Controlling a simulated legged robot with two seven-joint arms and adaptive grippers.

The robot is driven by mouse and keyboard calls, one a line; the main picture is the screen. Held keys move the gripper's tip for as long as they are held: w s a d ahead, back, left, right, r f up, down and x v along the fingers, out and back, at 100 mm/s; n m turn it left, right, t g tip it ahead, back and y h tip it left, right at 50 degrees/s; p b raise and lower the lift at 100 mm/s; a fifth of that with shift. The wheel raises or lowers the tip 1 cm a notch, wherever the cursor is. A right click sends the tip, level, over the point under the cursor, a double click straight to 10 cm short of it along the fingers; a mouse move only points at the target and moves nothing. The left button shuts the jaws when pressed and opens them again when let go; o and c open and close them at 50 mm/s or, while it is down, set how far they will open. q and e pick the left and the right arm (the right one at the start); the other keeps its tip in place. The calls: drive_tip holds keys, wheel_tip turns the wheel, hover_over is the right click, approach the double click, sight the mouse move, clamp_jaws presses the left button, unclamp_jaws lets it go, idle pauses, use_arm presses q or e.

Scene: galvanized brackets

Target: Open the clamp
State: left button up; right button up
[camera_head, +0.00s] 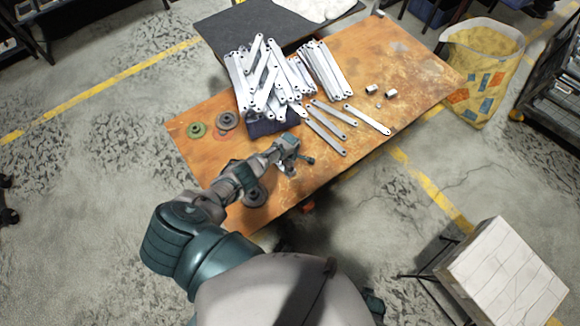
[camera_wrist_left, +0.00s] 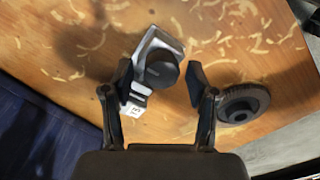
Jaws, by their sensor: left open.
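The clamp (camera_wrist_left: 160,45), a silver metal piece with a round black knob (camera_wrist_left: 162,72), lies on the wooden tabletop in the left wrist view. In the head view only a small pale part of the clamp (camera_head: 287,169) shows beside my gripper. My left gripper (camera_head: 297,152) is over the table near it. In the left wrist view my left gripper (camera_wrist_left: 161,82) is open, with one finger on each side of the knob. I cannot tell whether either finger touches it. My right gripper is not in view.
A dark blue bin (camera_head: 262,128) heaped with galvanized brackets (camera_head: 265,75) stands behind my gripper. Loose brackets (camera_head: 325,130) lie to its right. A black disc (camera_wrist_left: 243,103) lies right of the clamp. The table's right part is mostly clear.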

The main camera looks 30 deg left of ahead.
use_arm(q)
drive_tip(key=m, duration=0.9)
drive_tip(key=shift+b, duration=0.35)
drive_tip(key=m, duration=0.4)
drive_tip(key=shift+m, duration=0.3)
drive_tip(key=m, duration=0.4)
drive_tip(key=shift+b, duration=0.3)
drive_tip(key=shift+d, duration=0.15)
drive_tip(key=c, duration=1.1)
